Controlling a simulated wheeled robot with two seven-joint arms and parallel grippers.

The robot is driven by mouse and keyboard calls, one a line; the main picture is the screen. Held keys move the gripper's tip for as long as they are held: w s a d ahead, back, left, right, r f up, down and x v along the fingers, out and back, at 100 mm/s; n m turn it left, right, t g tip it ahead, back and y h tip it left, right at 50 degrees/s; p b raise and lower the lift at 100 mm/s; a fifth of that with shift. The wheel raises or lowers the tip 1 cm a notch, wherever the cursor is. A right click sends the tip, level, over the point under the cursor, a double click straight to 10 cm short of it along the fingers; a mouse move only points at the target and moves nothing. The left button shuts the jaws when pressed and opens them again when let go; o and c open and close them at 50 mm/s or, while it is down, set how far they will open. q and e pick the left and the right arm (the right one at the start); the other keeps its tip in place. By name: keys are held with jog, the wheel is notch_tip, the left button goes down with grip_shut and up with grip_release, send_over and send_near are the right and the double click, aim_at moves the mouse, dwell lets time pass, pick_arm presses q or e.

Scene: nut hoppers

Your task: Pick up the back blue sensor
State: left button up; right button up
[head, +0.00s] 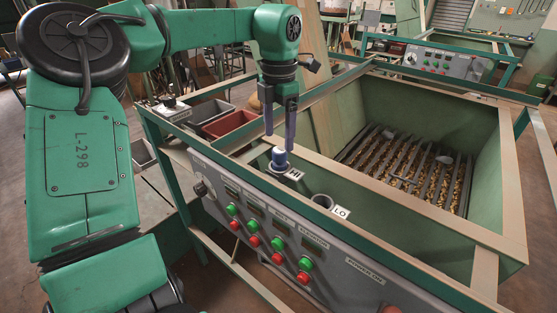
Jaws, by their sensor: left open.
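A blue sensor (279,158) with a pale top stands upright in the holder beside the HI label (296,174), on the machine's ledge. My left gripper (279,143) points down just above it, with its two fingers apart. The fingertips are around or just over the sensor's top; I cannot tell whether they touch it. The second holder, by the LO label (341,212), shows a dark opening and no blue sensor. My right gripper is out of view.
A hopper (484,236) with nuts under dark bars lies to the right. A red bin (229,124) and a grey bin (205,112) stand left of the gripper. The front panel (345,262) carries green and red buttons. Wooden rails edge the hopper.

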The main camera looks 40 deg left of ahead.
aim_at(279, 150)
pick_arm(q)
jog(key=f+p, duration=0.1)
jog(key=f, duration=0.1)
jog(key=f+p, duration=0.1)
jog(key=w+f, duration=0.1)
jog(key=f, duration=0.1)
jog(key=shift+a+f+p, duration=0.15)
jog(key=shift+f+p, duration=0.15)
jog(key=shift+p, duration=0.1)
jog(key=shift+s+f, duration=0.15)
jog(key=shift+f, duration=0.1)
jog(key=shift+s, duration=0.1)
jog(key=shift+c, duration=0.7)
grip_shut()
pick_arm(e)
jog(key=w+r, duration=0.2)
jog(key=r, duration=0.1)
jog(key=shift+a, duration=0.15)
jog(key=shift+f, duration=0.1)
